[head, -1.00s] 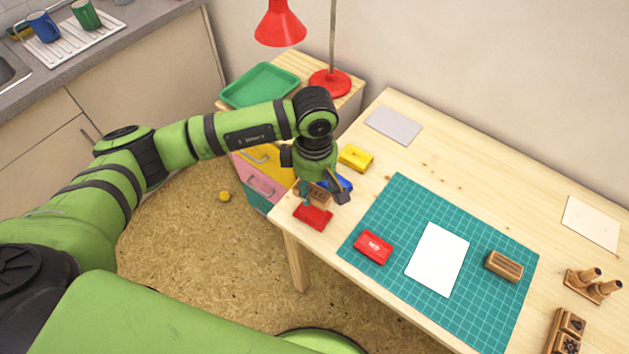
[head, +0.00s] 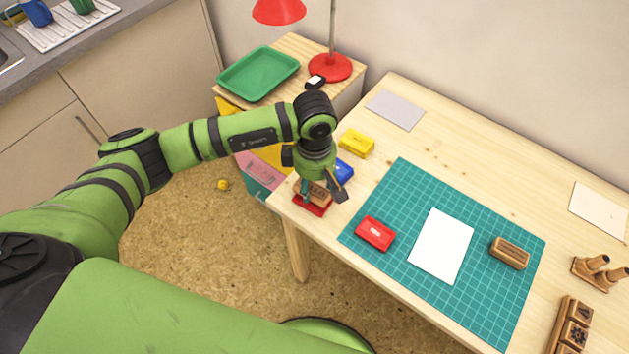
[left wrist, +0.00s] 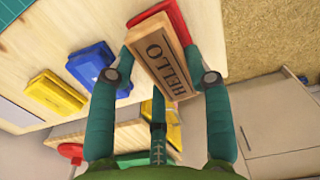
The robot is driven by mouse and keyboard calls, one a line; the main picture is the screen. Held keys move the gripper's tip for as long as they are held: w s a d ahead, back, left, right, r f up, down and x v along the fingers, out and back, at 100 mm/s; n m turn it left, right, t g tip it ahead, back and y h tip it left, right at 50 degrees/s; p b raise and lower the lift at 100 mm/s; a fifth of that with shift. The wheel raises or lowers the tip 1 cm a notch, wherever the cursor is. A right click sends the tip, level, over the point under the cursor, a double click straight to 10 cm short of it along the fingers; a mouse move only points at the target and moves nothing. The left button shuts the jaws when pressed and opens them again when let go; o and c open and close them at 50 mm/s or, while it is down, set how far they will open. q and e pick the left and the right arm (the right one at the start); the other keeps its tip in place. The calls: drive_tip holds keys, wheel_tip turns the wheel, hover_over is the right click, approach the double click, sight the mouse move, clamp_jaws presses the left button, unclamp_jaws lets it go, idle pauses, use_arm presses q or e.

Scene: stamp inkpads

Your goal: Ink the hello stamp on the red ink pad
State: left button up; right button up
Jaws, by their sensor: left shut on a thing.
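My left gripper (head: 316,188) is shut on the wooden hello stamp (head: 319,194), pointing down at the table's near left corner. In the left wrist view the stamp (left wrist: 162,65) shows its HELLO label between two teal fingers (left wrist: 160,68). The red ink pad (head: 318,210) lies directly under the stamp, mostly covered by it. Part of the pad also shows past the stamp in the left wrist view (left wrist: 176,20). The stamp is at or very close to the pad's surface; I cannot tell if they touch. My right gripper is out of view.
A blue pad (head: 344,171) and a yellow pad (head: 357,142) lie behind. A red labelled block (head: 375,234), white paper (head: 440,246) and a wooden stamp (head: 510,252) lie on the green mat (head: 410,190). The table edge is close to the red pad.

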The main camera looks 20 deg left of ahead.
use_arm(q)
drive_tip(key=shift+f+b, duration=0.5)
drive_tip(key=shift+b, duration=0.05)
idle(0.7)
drive_tip(key=shift+s+f+b, duration=0.1)
drive_tip(key=shift+b, duration=0.2)
idle(1.6)
drive_tip(key=shift+r, duration=0.65)
drive_tip(key=shift+r, duration=0.1)
drive_tip(key=shift+r+p, duration=1.7)
drive_tip(key=shift+r, duration=0.95)
